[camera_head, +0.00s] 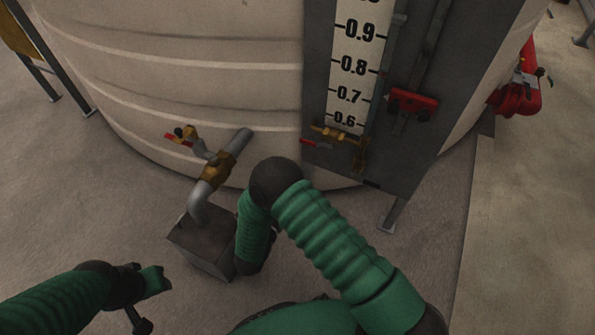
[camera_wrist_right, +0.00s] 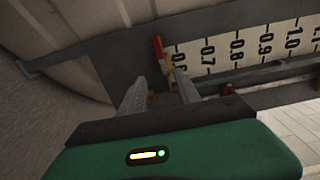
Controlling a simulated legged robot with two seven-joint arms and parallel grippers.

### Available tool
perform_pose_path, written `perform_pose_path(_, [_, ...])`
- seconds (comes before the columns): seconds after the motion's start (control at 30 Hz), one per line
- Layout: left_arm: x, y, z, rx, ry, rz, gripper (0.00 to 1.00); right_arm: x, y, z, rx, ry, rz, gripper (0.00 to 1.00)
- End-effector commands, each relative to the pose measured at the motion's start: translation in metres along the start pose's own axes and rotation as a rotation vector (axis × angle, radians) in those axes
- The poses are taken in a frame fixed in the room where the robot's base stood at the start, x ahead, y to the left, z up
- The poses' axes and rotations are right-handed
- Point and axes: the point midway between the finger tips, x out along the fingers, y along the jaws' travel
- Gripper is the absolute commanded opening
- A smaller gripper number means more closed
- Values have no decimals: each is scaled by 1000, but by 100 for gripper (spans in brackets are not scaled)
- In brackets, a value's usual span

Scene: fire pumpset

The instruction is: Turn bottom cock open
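The bottom cock is a brass fitting (camera_head: 336,133) under the low end of the level gauge, with a red lever (camera_head: 315,144) sticking out to the left. In the right wrist view the red lever (camera_wrist_right: 157,50) lies beyond my right gripper (camera_wrist_right: 160,88). The fingers there are apart, and a bit of brass (camera_wrist_right: 151,96) shows in the gap; I cannot tell whether they touch it. My right gripper is hidden in the head view, where only the green arm shows. My left gripper (camera_head: 142,302) is at the lower left, away from the cock; its finger opening is unclear.
A grey pipe with a brass valve (camera_head: 214,168) and a small red-handled tap (camera_head: 182,134) stands left of the gauge. It rises from a dark block (camera_head: 200,246). A red clamp (camera_head: 412,102) sits on the panel right of the scale. Open floor lies at the left.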

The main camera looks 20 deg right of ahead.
Motion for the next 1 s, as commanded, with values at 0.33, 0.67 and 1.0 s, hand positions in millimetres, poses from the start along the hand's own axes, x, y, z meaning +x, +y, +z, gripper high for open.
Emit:
perform_pose_path(0.33, [6,0,1,0,0,0,36,2,9,1,70,2,-11,22])
perform_pose_path(0.67, [50,0,12,0,0,0,36,38,87,17,1145,-113,-168,0])
perform_pose_path(1.0, [60,0,14,0,0,0,36,59,95,23,1499,-203,-189,0])
